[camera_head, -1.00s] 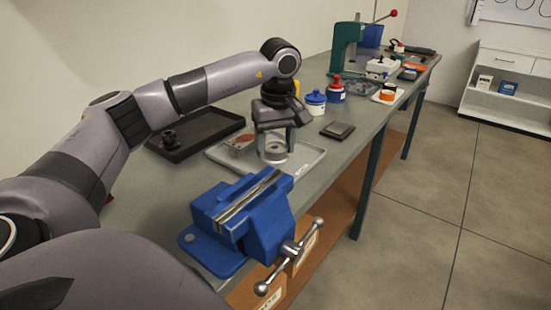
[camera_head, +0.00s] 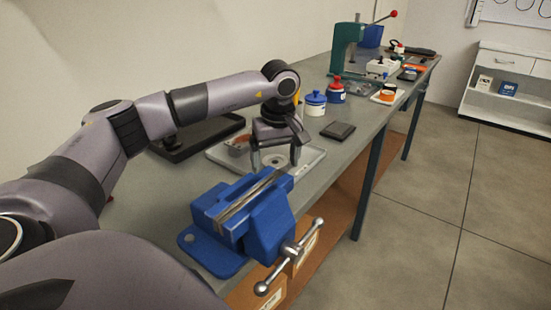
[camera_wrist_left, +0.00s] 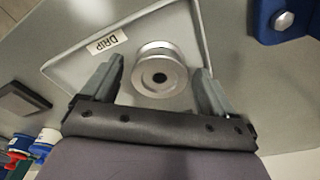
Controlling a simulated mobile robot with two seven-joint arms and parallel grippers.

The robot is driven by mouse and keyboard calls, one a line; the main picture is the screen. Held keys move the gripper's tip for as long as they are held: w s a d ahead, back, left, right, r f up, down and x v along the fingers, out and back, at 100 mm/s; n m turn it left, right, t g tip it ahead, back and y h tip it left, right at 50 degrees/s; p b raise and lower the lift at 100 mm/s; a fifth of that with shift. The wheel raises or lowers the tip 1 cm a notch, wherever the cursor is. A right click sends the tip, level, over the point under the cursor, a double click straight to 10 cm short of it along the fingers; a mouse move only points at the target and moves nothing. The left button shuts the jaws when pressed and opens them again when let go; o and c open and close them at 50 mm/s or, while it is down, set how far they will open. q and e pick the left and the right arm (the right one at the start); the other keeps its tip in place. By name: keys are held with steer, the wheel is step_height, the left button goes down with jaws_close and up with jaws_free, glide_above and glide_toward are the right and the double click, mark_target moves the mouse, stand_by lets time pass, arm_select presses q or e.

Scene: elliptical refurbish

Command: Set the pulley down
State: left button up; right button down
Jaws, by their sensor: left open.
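The pulley (camera_wrist_left: 160,74), a round grey metal wheel with a dark centre hole, lies flat in the light grey tray marked DRIP (camera_wrist_left: 66,68). In the head view the pulley (camera_head: 272,159) shows between my fingers, above the tray's rim (camera_head: 314,160) side. My left gripper (camera_head: 276,163) is open around the pulley. In the left wrist view its fingers (camera_wrist_left: 158,72) stand on both sides of the pulley with a gap at each side. My right gripper is not in view.
A blue vise (camera_head: 240,215) stands close in front of the tray. A black tray (camera_head: 196,137) lies behind, left. A dark flat block (camera_head: 338,130), a white-and-blue jar (camera_head: 315,103) and a blue-and-red bottle (camera_head: 336,92) stand to the right. A green press (camera_head: 346,48) is farther back.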

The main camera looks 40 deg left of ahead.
mark_target(278, 165)
arm_select(q)
step_height(278, 165, up, 12)
steer(key=d, duration=0.1)
steer(key=shift+s+d+p, duration=0.15)
steer(key=shift+s+p, duration=0.15)
steer(key=shift+p, duration=0.05)
steer(key=shift+r, duration=0.1)
stand_by(0.3)
